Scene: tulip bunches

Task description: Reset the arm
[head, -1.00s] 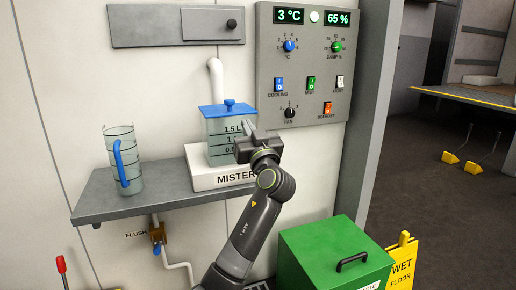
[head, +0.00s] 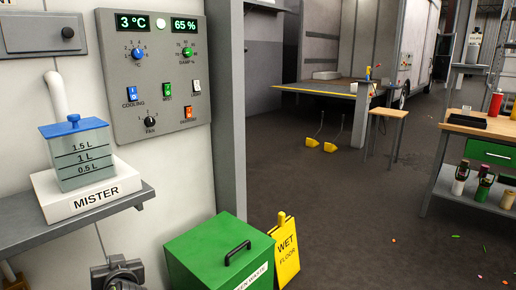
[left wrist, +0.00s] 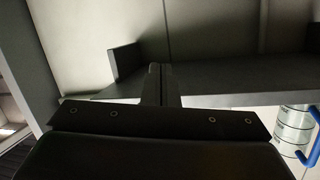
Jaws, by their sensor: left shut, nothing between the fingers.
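My left gripper (head: 118,265) shows at the bottom left of the head view, low below the shelf and cut off by the frame's edge. In the left wrist view its two fingers (left wrist: 160,85) are together with nothing between them. The clear mister tank (head: 84,158) with a blue lid stands upright on the white MISTER base (head: 70,202) on the grey shelf (head: 130,199). My gripper is apart from the tank. The clear jug (left wrist: 294,128) with a blue handle shows at the right of the left wrist view. My right gripper is not in view.
A control panel (head: 158,75) is on the wall, reading 3 °C and 65 %. A green bin (head: 205,250) and a yellow wet-floor sign (head: 286,250) stand right of my gripper. A wooden bench (head: 490,127) is at far right. The floor between is open.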

